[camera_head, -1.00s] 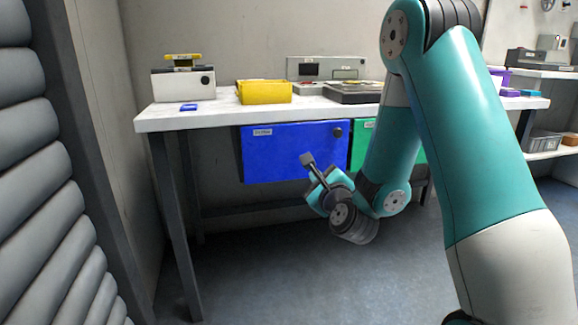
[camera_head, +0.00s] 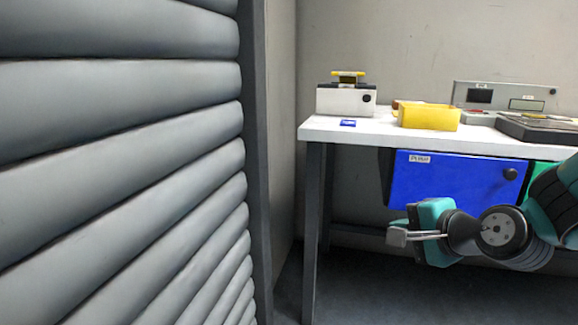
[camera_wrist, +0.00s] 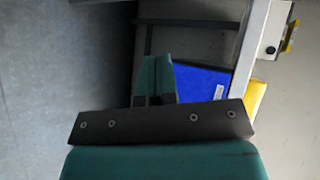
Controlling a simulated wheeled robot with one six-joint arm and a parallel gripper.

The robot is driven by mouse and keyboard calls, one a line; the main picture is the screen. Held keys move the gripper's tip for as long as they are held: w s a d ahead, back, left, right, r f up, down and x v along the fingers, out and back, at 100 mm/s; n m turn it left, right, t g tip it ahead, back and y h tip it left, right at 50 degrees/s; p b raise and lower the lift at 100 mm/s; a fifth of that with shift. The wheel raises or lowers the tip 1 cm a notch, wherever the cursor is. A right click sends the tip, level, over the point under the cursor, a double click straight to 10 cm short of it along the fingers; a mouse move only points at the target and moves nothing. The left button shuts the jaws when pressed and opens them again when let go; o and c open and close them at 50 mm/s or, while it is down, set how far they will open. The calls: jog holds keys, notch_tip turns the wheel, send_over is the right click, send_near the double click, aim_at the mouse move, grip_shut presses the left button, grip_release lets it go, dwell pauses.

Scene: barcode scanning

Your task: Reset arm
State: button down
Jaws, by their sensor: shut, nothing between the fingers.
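My gripper (camera_head: 399,237) hangs low at the right of the head view, in front of the blue drawer front (camera_head: 450,182) under the workbench. Its fingers are shut with nothing between them. The wrist view shows my gripper (camera_wrist: 154,98) shut too, with the same blue front (camera_wrist: 200,82) beyond it and the bench edge to the right. My arm's upper links are out of the head view.
The white bench (camera_head: 385,136) carries a white box device (camera_head: 340,101), a small blue item (camera_head: 348,122), a yellow bin (camera_head: 428,117) and grey equipment (camera_head: 500,97). A grey ribbed wall (camera_head: 120,150) fills the left. Dark floor lies below the bench.

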jog(key=s+a+r+n+g+h, duration=0.1)
jog(key=s+a+n+g, duration=0.2)
jog(key=s+n+g, duration=0.55)
jog(key=s+a+r+n+g, duration=0.2)
jog(key=s+a+n+g, duration=0.1)
jog(key=s+n, duration=1.05)
notch_tip(320, 180, up, 38)
jog(key=s+m+p, duration=0.1)
jog(key=p, duration=3.7)
jog(key=shift+d+f+m, duration=0.15)
jog(key=shift+f+m, duration=0.05)
jog(key=shift+m, duration=0.2)
